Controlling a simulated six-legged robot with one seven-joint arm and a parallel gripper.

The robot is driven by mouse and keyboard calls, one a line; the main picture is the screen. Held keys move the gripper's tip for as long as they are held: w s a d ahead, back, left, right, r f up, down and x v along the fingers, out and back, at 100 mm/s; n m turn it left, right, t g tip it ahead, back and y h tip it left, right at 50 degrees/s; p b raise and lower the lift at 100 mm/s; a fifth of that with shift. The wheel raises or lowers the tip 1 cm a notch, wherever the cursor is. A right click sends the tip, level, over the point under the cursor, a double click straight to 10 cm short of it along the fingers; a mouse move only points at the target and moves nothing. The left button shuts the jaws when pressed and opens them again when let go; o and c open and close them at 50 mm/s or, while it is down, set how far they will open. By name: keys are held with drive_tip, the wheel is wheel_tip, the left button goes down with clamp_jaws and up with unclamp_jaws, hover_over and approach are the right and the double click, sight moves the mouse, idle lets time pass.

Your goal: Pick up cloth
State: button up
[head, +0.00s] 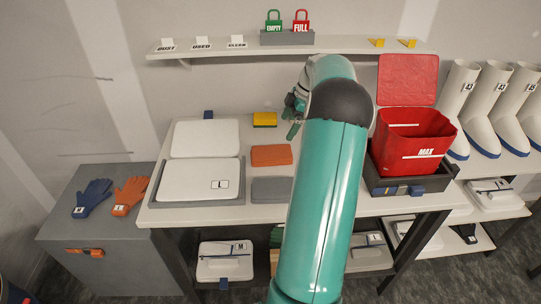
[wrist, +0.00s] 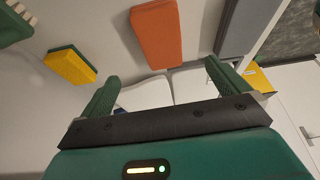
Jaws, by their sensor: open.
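A folded orange cloth (head: 271,155) lies flat on the white bench, right of the white cases. A folded grey cloth (head: 271,189) lies just in front of it. In the wrist view the orange cloth (wrist: 157,35) is at top centre and the grey cloth (wrist: 250,25) is to its right. My gripper (head: 294,128) is above the bench, behind and right of the orange cloth, partly hidden by my arm in the head view. In the wrist view its green fingers (wrist: 162,82) are spread apart with nothing held between them.
A yellow and green sponge (head: 265,119) lies behind the orange cloth. A white case marked L (head: 200,180) lies to the left. A red bucket marked MAX (head: 412,140) stands to the right. A shelf (head: 350,45) runs above the bench. Two gloves lie on the grey cabinet (head: 80,235).

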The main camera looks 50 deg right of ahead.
sight(272, 152)
drive_tip(key=x, duration=1.2)
drive_tip(key=shift+w+a+f, duration=0.15)
drive_tip(key=shift+a+f, duration=0.1)
drive_tip(key=shift+f, duration=0.05)
drive_tip(key=shift+c, duration=0.4)
drive_tip(key=c, duration=0.9)
